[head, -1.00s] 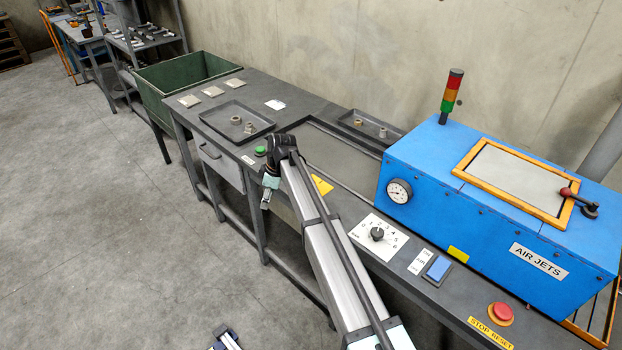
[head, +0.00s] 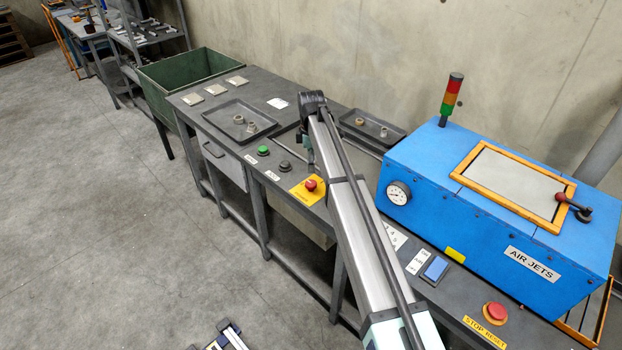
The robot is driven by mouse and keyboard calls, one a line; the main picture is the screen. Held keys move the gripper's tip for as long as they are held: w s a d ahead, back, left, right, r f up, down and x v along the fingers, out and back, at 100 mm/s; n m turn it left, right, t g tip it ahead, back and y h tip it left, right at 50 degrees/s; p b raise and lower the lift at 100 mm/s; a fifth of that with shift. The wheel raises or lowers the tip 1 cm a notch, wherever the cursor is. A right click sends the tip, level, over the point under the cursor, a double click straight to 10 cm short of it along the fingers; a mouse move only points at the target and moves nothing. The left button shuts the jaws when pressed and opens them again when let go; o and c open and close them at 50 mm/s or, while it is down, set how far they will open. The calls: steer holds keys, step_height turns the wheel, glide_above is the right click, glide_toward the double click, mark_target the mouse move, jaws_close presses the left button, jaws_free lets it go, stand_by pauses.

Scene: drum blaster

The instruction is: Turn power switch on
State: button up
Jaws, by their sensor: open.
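A blue rocker switch (head: 435,268) in a dark frame is set in the bench's front strip, with a small white label (head: 418,261) beside it; the label is too small to read, so I cannot tell if this is the power switch. A green button (head: 263,151) and a dark button or knob (head: 285,167) sit further left on the strip. My gripper (head: 309,158) is open, hanging over the bench just above the red button, left of the rocker switch and well apart from it. My arm partly hides it.
A red mushroom button (head: 311,186) on a yellow plate is close under my gripper. A red stop button (head: 495,312) stands at the right. The blue machine (head: 490,215) fills the right rear. My arm mostly covers a white dial plate (head: 395,237). Trays stand behind.

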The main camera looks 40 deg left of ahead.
mark_target(311, 183)
step_height(311, 183, down, 10)
steer(key=shift+r+p, duration=0.25)
steer(key=shift+p, duration=0.95)
steer(key=c, duration=1.1)
